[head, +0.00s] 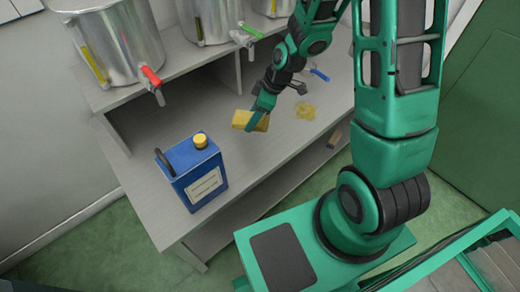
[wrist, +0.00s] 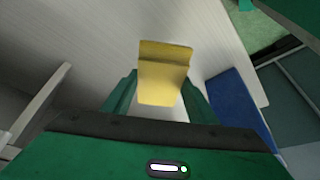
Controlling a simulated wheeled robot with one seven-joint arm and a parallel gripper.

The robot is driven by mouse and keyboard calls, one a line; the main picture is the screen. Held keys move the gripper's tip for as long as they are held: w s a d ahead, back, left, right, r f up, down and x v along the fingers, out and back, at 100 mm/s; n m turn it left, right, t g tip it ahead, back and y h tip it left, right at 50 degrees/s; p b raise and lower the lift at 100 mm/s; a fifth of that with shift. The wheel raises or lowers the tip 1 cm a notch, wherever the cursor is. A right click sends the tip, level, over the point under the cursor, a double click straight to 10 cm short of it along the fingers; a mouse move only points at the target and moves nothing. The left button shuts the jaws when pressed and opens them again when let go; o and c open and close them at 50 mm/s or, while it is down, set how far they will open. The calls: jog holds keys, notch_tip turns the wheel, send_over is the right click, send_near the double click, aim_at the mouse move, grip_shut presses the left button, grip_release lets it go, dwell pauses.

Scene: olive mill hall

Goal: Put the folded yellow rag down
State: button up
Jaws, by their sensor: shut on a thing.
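The folded yellow rag (head: 250,120) is held in my gripper (head: 263,108) over the grey workbench in the head view. In the wrist view the yellow rag (wrist: 165,72) sits between the two green fingers of my gripper (wrist: 160,92), which are shut on it. The rag looks raised above the bench, but the exact gap is hard to tell. A yellow puddle or stain (head: 305,111) lies on the bench to the right of the rag.
A blue can with a yellow cap (head: 195,175) stands near the bench's front left; its blue side also shows in the wrist view (wrist: 235,98). Steel tanks with taps (head: 115,45) stand on a raised shelf behind. Bare bench (head: 265,155) lies in front of the rag.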

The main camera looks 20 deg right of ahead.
jog(key=s+a+n+g, duration=0.4)
jog(key=s+a+n, duration=0.2)
jog(key=s+n, duration=0.5)
send_over(259, 151)
jog(key=d, duration=0.1)
jog(key=shift+m+y, duration=0.3)
jog(key=shift+m, duration=0.1)
notch_tip(259, 151, down, 7)
jog(key=shift+w+d+f, duration=0.1)
jog(key=shift+w+d, duration=0.05)
jog(key=shift+f, duration=1.95)
jog(key=o, duration=1.1)
jog(key=v, duration=1.2)
